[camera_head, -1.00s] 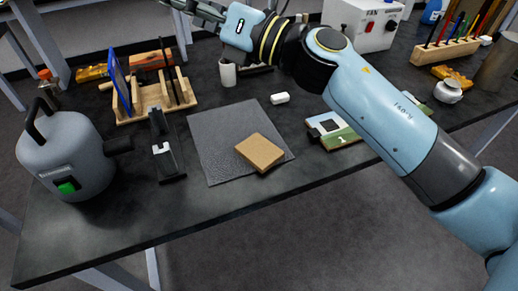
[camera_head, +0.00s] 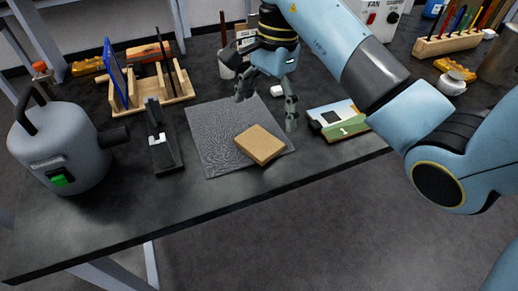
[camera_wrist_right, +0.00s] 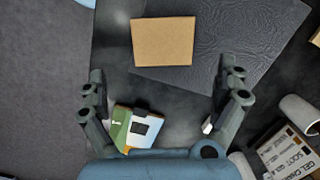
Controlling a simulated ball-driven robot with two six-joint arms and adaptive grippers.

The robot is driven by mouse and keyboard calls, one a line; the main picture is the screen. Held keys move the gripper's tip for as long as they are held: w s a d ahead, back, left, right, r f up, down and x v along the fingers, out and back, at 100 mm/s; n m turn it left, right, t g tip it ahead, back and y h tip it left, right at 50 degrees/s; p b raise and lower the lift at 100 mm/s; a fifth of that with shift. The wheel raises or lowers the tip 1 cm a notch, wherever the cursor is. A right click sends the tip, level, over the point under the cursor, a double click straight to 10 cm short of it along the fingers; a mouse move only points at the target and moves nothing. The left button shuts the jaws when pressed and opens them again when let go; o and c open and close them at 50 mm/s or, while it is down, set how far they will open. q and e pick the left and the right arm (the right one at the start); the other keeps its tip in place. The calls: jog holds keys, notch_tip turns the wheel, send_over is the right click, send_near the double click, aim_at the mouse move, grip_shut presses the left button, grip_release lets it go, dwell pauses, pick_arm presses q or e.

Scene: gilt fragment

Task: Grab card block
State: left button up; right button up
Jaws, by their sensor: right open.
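The card block, a flat tan block (camera_head: 259,144), lies near the front right corner of a dark grey textured mat (camera_head: 209,149). In the right wrist view the block (camera_wrist_right: 162,41) lies beyond the fingertips, toward the top of the picture, with nothing touching it. My right gripper (camera_head: 266,113) points down over the back right part of the mat, behind the block. Its two fingers (camera_wrist_right: 164,76) are spread wide and empty. My left gripper is not in view.
A green-and-white booklet-like item (camera_head: 338,121) lies right of the mat. A black stand (camera_head: 161,145) and a grey canister (camera_head: 61,150) stand to the left. A wooden rack (camera_head: 150,94) is behind. The bench front edge is clear.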

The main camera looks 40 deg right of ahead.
aim_at(260, 141)
jog(key=f, duration=0.1)
jog(key=f+b, duration=0.1)
jog(key=shift+a+f, duration=0.2)
jog(key=shift+f, duration=0.15)
jog(key=shift+w+a+f+p, duration=0.15)
jog(key=shift+a+f, duration=0.1)
jog(key=shift+f, duration=1)
jog(key=shift+s+a+f+p, duration=0.15)
jog(key=shift+a+f, duration=0.1)
jog(key=shift+f, duration=0.95)
jog(key=shift+w, duration=0.1)
jog(key=c, duration=1.1)
jog(key=shift+o, duration=0.2)
